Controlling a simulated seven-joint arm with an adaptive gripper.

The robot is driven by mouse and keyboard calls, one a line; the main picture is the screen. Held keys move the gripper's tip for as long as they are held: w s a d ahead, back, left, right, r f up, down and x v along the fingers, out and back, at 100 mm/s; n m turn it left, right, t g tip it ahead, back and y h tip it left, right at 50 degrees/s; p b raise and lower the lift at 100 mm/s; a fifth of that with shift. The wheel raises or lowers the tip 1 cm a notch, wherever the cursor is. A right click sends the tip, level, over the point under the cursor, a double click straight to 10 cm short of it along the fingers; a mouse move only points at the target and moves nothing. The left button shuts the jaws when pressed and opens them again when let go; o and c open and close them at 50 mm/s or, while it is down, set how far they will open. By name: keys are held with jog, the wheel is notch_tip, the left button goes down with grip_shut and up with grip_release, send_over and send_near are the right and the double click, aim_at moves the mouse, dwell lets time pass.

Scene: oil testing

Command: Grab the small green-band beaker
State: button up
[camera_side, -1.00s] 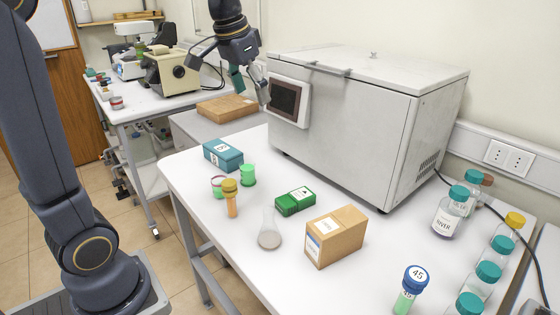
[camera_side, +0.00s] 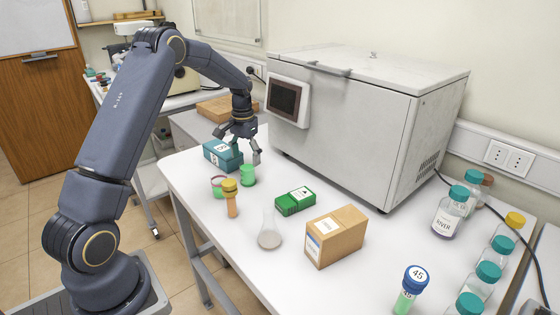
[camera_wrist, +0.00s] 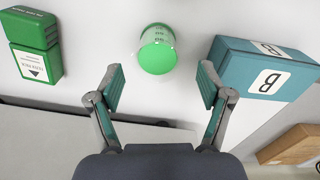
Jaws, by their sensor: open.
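A small green beaker (camera_side: 248,176) stands upright on the white table, beside the teal box. In the wrist view the green beaker (camera_wrist: 157,50) has graduation marks and sits just ahead of the fingertips, roughly centred between them. My gripper (camera_side: 240,147) is open and empty, above and behind the beaker in the side view. Its two fingers also show in the wrist view (camera_wrist: 161,80), apart from the beaker on both sides. A second small container with a reddish rim and green lower part (camera_side: 217,187) stands to the left, partly hidden by the yellow-capped tube.
The teal box (camera_side: 223,154) is close to my gripper. A large grey chest (camera_side: 350,130) is behind. Table between these is clear.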

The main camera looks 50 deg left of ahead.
aim_at(248, 175)
jog(key=f, duration=0.7)
jog(key=shift+d+f, duration=0.1)
jog(key=shift+d, duration=0.1)
jog(key=c, duration=1.3)
